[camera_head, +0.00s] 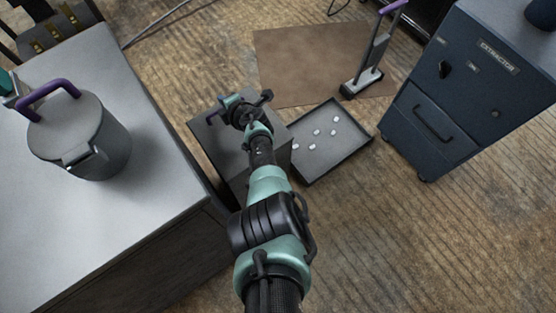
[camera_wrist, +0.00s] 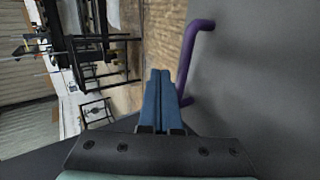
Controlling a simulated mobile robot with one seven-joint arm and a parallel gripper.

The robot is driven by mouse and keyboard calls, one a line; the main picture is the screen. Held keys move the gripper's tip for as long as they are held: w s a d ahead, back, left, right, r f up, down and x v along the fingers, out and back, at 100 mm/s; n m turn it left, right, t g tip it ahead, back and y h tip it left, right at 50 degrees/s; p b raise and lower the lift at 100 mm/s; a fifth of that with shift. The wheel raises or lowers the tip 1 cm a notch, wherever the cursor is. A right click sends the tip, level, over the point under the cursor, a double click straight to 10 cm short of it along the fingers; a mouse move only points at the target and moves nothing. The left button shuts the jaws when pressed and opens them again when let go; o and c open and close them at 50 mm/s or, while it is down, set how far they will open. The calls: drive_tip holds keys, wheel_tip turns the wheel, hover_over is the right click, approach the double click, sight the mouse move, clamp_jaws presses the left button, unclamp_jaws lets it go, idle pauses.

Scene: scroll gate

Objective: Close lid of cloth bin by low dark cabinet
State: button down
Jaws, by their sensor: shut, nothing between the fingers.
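A grey bin-like box (camera_head: 205,133) stands on the floor beside the low cabinet (camera_head: 180,245), which has a pale top and dark sides. A purple handle (camera_head: 214,116) shows on its grey top, partly hidden by my gripper (camera_head: 229,101). My arm covers much of the box, so I cannot tell how far its lid is open. In the wrist view my gripper's blue fingers (camera_wrist: 158,76) are together and empty. The purple handle (camera_wrist: 196,62) stands just right of them, off a flat grey surface (camera_wrist: 265,80); whether they touch is unclear.
A shallow dark tray (camera_head: 345,150) with several white bits lies right of the box. A blue extractor cabinet (camera_head: 445,115) and an upright purple-handled tool (camera_head: 372,65) stand farther right. A lidded grey canister (camera_head: 95,140) sits on the low cabinet. Floor at lower right is clear.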

drive_tip(key=shift+w+a+f+b, duration=0.2)
drive_tip(key=shift+w+f+b, duration=0.1)
drive_tip(key=shift+f+b, duration=0.4)
wheel_tip(320, 180, up, 14)
drive_tip(key=s+d+p, duration=0.1)
drive_tip(key=s+p, duration=0.1)
drive_tip(key=p, duration=1.4)
drive_tip(key=shift+s+d, duration=0.15)
drive_tip(key=shift+d, duration=0.05)
drive_tip(key=shift+f, duration=0.2)
